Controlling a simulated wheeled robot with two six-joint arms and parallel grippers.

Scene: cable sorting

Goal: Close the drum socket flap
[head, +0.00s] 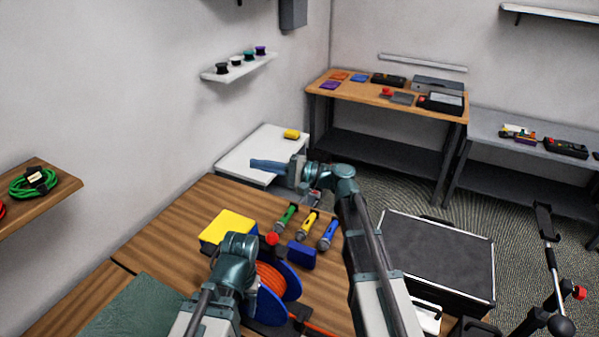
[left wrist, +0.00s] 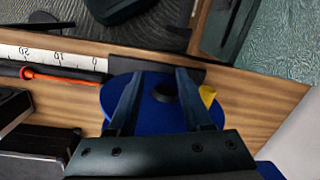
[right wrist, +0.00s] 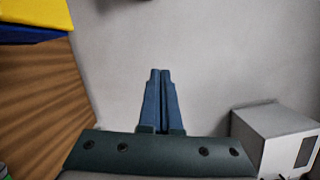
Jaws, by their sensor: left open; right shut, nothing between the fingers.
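The cable drum (head: 280,281) stands on the wooden bench, with blue flanges and orange cable wound between them. Its blue flange (left wrist: 150,112) also shows in the left wrist view, with a dark hub. A small yellow piece (left wrist: 207,95) sits at the flange's right side; I cannot tell whether it is the socket flap. My left gripper (left wrist: 158,72) is open, its fingers in front of the flange; I cannot tell whether they touch it. In the head view my left wrist covers part of the drum. My right gripper (head: 254,164) is shut and empty, away from the drum, and shows in its wrist view (right wrist: 160,72).
A yellow-topped box (head: 228,227) stands behind the drum. Green, yellow and blue-handled tools (head: 308,225) and a blue block (head: 301,255) lie right of it. A white ruler strip (left wrist: 50,53) and an orange cable end (left wrist: 60,76) lie near the flange. A black case (head: 437,255) stands at the right.

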